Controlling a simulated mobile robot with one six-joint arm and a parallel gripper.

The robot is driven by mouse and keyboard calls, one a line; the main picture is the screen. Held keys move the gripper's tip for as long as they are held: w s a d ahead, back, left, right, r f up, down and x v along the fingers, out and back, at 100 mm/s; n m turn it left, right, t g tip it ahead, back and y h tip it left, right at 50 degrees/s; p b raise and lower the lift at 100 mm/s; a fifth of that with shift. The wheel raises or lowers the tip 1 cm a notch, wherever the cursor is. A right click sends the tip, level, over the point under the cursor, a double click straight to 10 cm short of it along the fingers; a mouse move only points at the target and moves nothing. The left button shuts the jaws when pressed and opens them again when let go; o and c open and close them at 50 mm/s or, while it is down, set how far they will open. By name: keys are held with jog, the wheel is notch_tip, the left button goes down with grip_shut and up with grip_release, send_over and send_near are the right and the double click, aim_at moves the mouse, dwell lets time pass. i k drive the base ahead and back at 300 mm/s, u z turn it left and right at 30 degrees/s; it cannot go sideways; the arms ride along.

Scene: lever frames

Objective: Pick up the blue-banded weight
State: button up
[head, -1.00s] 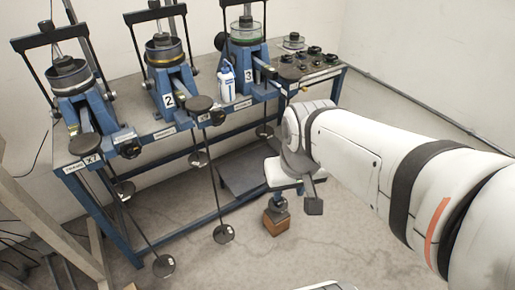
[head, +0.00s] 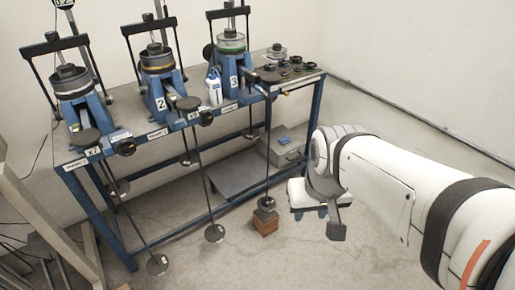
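Several small dark weights (head: 291,68) stand on the right end of the bench top. They are too small for me to make out a blue band on any of them. My gripper (head: 331,222) points down in front of the bench's right end, low and to the right of the weights, well apart from them. Its fingers are partly hidden by the white wrist, and I cannot tell how far apart they are. I see nothing held in it.
The blue-framed bench (head: 322,74) carries three lever frames. Long hangers hang in front, the right one above a wooden block (head: 265,226). A white bottle (head: 214,88) stands beside frame 3. A grey box (head: 287,150) sits under the bench. Floor to the right is clear.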

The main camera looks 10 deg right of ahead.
aim_at(265, 204)
jog(key=i, duration=1.4)
jog(key=u, duration=0.55)
jog(key=k, duration=1.2)
jog(key=z, duration=0.65)
jog(key=i, duration=0.95)
